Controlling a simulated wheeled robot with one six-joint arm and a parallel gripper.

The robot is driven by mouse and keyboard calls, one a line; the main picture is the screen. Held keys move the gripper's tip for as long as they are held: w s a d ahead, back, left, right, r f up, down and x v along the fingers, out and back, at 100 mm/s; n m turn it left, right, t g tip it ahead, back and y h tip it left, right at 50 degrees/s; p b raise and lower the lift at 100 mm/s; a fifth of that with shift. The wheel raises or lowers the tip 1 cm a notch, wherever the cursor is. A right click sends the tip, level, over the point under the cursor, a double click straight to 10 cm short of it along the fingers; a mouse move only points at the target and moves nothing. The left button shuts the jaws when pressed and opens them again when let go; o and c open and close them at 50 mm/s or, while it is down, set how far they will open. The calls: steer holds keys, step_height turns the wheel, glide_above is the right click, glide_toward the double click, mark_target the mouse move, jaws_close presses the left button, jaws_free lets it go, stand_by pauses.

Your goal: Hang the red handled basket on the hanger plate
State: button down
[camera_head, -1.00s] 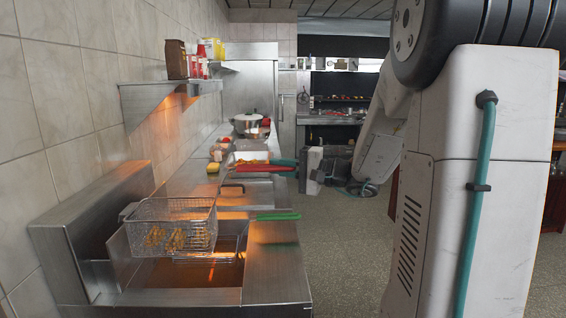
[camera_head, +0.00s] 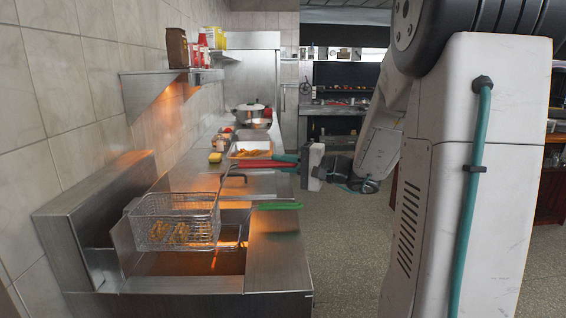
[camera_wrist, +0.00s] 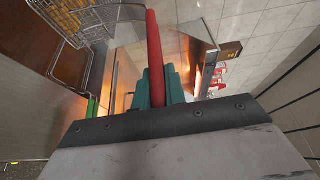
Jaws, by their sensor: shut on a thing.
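The red handled basket (camera_head: 149,207) is a wire basket with fries in it, held above the fryer's oil well. Its red handle (camera_head: 264,164) runs right to my gripper (camera_head: 301,166), whose teal fingers are shut on it. In the wrist view the red handle (camera_wrist: 154,45) stands up between the teal fingers of my gripper (camera_wrist: 158,85), and part of the wire basket (camera_wrist: 78,14) shows at the upper left. The hanger plate (camera_head: 119,238) appears to be the upright metal plate at the well's left. The basket's left end overlaps its top; I cannot tell whether they touch.
A green handle (camera_head: 278,206) juts over the fryer's right edge, below the red handle. The oil well (camera_head: 188,262) lies under the basket. A tray of fries (camera_head: 250,149) and pots (camera_head: 251,110) stand farther along the counter. A wall shelf (camera_head: 165,78) hangs above. The floor (camera_head: 335,240) is clear.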

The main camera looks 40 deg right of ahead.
steer(key=shift+f, duration=0.3)
steer(key=c, duration=1.4)
jaws_free()
steer(key=shift+o, duration=0.2)
steer(key=v, duration=0.8)
steer(key=shift+a, duration=0.1)
